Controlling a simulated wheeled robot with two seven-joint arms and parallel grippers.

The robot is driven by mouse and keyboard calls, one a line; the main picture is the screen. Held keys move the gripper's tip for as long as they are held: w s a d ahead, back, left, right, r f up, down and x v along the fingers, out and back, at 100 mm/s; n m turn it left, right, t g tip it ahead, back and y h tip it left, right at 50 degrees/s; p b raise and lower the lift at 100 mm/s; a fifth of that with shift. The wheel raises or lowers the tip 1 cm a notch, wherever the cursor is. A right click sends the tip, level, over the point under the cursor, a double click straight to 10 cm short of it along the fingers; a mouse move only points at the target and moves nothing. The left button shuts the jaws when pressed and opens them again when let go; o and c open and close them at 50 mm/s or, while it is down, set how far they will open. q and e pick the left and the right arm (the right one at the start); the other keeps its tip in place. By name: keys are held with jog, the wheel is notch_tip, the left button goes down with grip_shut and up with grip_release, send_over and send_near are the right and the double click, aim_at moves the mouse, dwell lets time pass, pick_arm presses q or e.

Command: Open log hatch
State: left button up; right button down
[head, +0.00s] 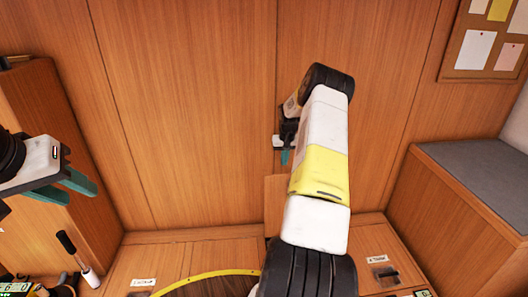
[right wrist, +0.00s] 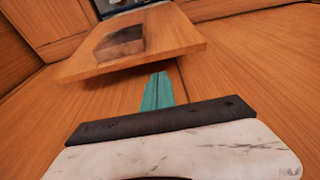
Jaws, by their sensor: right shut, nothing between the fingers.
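A wooden hatch lid (head: 276,200) stands raised in the middle of the head view, mostly hidden behind my right arm. In the right wrist view the lid (right wrist: 165,48) is a tilted wooden board with a dark square recess, and its edge is lifted clear of the surfaces around it. I cannot read a log label on it. My right gripper (head: 285,156) is shut and empty; its teal fingers (right wrist: 157,90) point at the lid's near edge, and contact is unclear. My left gripper (head: 80,186) is open and empty at the far left, away from the lid.
Closed labelled panels lie at the bottom left (head: 140,268) and bottom right (head: 378,252), the right one with a dark latch. A yellow-rimmed round thing (head: 205,275) is at the bottom. A grey-topped wooden bench (head: 480,180) stands right. A wooden wall rises behind.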

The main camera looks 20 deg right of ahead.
jog(key=x, duration=0.6)
jog(key=shift+w, duration=0.1)
